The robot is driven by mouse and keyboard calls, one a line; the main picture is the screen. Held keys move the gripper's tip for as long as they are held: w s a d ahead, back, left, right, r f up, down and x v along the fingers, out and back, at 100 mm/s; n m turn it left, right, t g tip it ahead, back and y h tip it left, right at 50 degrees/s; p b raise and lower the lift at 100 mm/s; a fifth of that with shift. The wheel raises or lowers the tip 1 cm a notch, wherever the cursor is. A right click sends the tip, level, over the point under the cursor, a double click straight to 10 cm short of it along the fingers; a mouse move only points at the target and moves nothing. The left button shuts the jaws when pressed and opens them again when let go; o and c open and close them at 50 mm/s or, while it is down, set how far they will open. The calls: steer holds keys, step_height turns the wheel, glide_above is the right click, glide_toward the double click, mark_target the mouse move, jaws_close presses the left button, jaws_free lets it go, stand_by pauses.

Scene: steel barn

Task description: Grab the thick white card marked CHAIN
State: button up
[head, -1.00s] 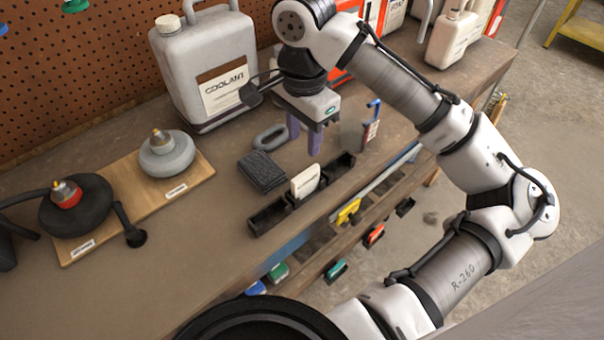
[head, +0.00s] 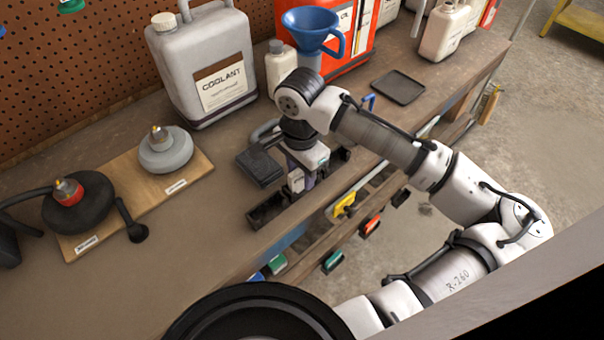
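The thick white card (head: 296,181) stands in the black slotted holder (head: 268,211) near the bench's front edge. Only part of the card shows below my gripper, and its marking is not readable. My gripper (head: 301,180) points down over the holder, right at the card. One purple finger shows close to the card's right side; the other is mostly hidden. I cannot tell whether the fingers touch the card or are closed on it.
A dark block (head: 258,166) and a grey ring (head: 265,130) lie just behind the holder. A coolant jug (head: 205,65), a white bottle (head: 280,68) and a blue funnel (head: 312,28) stand farther back. A dark flat tray (head: 398,87) lies at right.

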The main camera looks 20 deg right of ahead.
jaws_close()
stand_by(0.4)
